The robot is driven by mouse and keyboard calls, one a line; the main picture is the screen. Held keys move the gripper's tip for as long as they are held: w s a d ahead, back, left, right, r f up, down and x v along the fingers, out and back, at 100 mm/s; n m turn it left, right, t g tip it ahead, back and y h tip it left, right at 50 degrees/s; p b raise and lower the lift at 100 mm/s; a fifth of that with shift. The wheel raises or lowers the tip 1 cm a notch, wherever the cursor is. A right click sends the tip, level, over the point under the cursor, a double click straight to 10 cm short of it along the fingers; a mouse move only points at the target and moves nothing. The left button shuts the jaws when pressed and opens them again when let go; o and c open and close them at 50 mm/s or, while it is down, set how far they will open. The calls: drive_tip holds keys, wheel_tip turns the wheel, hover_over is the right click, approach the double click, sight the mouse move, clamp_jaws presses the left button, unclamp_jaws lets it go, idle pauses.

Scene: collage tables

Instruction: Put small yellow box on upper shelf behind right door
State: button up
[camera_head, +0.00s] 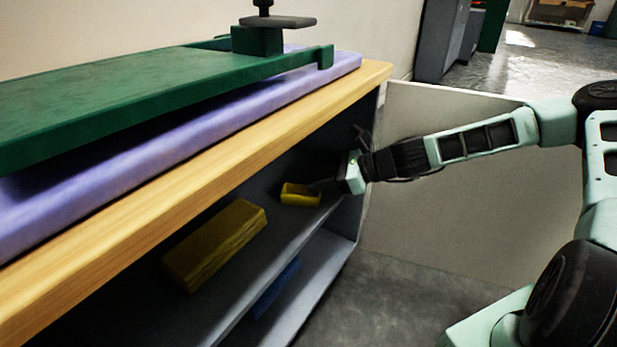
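The small yellow box (300,195) sits at the right end of the upper shelf (290,232) in the cabinet. The right door (450,200) is a pale panel standing open. My gripper (322,186) reaches in past the cabinet's right side, with its dark fingers pointing left at the box's right end. The fingertips are close to or touching the box; the dark interior hides whether they hold it.
A larger yellow block (215,245) lies on the same shelf to the left. A blue object (276,287) is on the lower shelf. The wooden top (200,180) overhangs the shelf and carries a purple slab and a green bench.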

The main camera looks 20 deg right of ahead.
drive_tip(key=p+v, duration=0.4)
drive_tip(key=v, duration=0.4)
drive_tip(key=s+a+n+g+h, duration=0.4)
drive_tip(key=s+a+n+g, duration=0.5)
drive_tip(key=s+a+n, duration=0.6)
drive_tip(key=s+a+r+n+t+h, duration=0.1)
drive_tip(key=s+r+n+t+h, duration=0.1)
drive_tip(key=s+r+n+h, duration=0.4)
drive_tip(key=s+r+n, duration=0.5)
drive_tip(key=s+n, duration=0.1)
drive_tip(key=n, duration=0.5)
drive_tip(key=shift+s, duration=0.3)
drive_tip(key=shift+a+r+p, duration=0.2)
drive_tip(key=shift+r+p, duration=0.05)
drive_tip(key=shift+p, duration=0.05)
wheel_tip(320, 180, up, 45)
drive_tip(key=p, duration=4.5)
